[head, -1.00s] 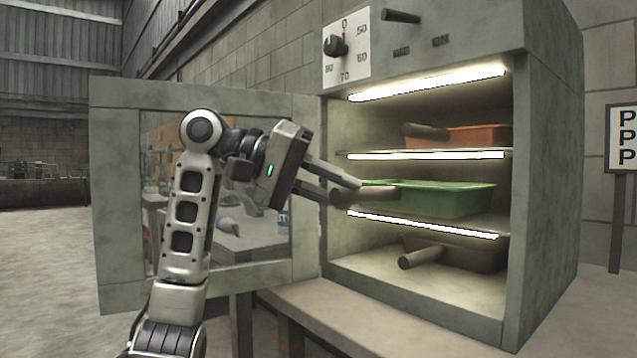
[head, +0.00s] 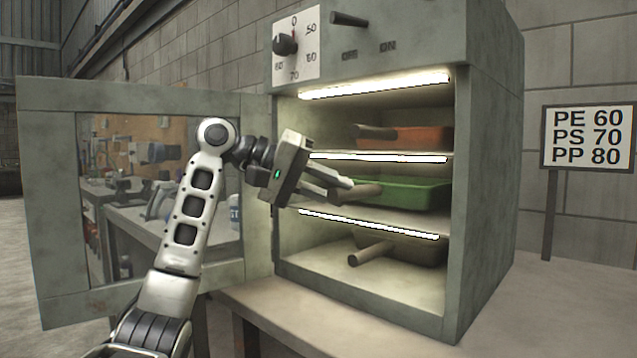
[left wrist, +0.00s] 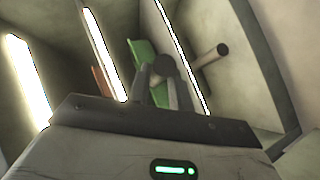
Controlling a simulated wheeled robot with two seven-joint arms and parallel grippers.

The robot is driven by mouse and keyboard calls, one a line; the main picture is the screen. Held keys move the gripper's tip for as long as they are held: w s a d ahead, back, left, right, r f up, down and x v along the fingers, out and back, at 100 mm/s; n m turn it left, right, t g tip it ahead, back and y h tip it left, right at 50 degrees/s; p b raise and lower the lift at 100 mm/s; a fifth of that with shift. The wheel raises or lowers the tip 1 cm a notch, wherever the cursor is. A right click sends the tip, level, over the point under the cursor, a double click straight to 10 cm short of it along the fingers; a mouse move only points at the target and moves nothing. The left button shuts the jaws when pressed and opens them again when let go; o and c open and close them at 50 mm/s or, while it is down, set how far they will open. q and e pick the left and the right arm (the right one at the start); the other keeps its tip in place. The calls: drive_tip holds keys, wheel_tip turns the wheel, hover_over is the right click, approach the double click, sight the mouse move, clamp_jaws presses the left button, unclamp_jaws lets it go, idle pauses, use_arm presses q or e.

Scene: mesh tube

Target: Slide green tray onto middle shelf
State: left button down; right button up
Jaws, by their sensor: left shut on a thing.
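The green tray (head: 407,195) is inside the oven on the middle shelf (head: 372,216), between the two lower light strips. Its round handle (head: 359,192) sticks out toward the opening. My left gripper (head: 338,188) is shut on that handle at the shelf's front edge. In the left wrist view the fingers (left wrist: 163,92) close around the handle's round end (left wrist: 164,66), with part of the green tray (left wrist: 142,56) behind. How far back the tray reaches is partly hidden by the handle and gripper. My right gripper is not in view.
An orange tray (head: 425,137) sits on the top shelf and a dark tray (head: 420,249) with a handle (head: 370,253) on the bottom. The oven door (head: 52,210) stands open at left. A dial (head: 286,45) and a sign (head: 587,138) are also in view. The bench front (head: 330,318) is clear.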

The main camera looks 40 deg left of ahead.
sight(349, 216)
use_arm(q)
drive_tip(key=w+p, duration=0.1)
drive_tip(key=w, duration=0.1)
drive_tip(key=w+p, duration=0.1)
drive_tip(key=w, duration=0.1)
drive_tip(key=shift+w+d, duration=0.2)
drive_tip(key=shift+w, duration=0.2)
drive_tip(key=shift+f, duration=0.35)
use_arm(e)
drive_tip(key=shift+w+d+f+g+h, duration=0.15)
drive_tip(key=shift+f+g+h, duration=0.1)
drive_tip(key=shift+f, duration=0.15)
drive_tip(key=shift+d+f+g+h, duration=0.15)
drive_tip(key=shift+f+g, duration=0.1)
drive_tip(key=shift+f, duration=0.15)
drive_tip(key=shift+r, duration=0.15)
use_arm(q)
drive_tip(key=c, duration=1.3)
unclamp_jaws()
drive_tip(key=o, duration=0.6)
drive_tip(key=shift+f, duration=0.25)
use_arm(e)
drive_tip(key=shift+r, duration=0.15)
use_arm(q)
drive_tip(key=shift+f, duration=0.1)
drive_tip(key=shift+c, duration=0.8)
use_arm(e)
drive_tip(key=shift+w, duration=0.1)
